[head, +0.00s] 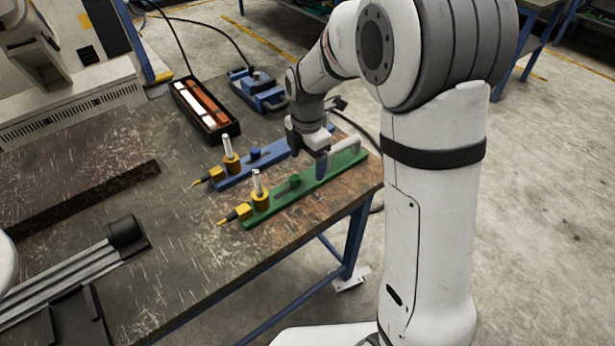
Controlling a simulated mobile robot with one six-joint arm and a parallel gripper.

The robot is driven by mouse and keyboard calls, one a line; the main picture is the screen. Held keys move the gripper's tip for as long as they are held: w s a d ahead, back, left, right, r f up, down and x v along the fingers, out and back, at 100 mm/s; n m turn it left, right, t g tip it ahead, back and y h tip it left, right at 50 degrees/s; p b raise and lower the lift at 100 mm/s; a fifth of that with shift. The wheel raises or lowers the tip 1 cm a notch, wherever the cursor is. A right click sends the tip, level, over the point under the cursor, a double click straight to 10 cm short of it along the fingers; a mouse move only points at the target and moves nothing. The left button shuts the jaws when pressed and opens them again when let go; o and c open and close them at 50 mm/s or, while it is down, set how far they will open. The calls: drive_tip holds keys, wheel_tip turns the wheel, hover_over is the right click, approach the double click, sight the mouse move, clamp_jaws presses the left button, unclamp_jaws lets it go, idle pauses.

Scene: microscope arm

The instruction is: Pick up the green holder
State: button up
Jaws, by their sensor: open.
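The green holder (313,183) is a long, flat green bar lying near the right front edge of the table. It carries a yellow collar with a silver pin and a yellow tip at its left end, a green knob, and a grey handle at its right end. My gripper (322,170) is open and points down over the right half of the green holder, close to the grey handle. It covers a small part of the bar. I cannot tell whether the fingers touch the holder.
A similar blue holder (238,174) lies just behind the green one. A black box (206,112) with white and brown blocks and a blue device (258,90) with a cable stand behind.

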sight(308, 179)
wheel_tip(308, 179, down, 7)
drive_tip(key=shift+w+r, duration=0.15)
drive_tip(key=c, duration=1.6)
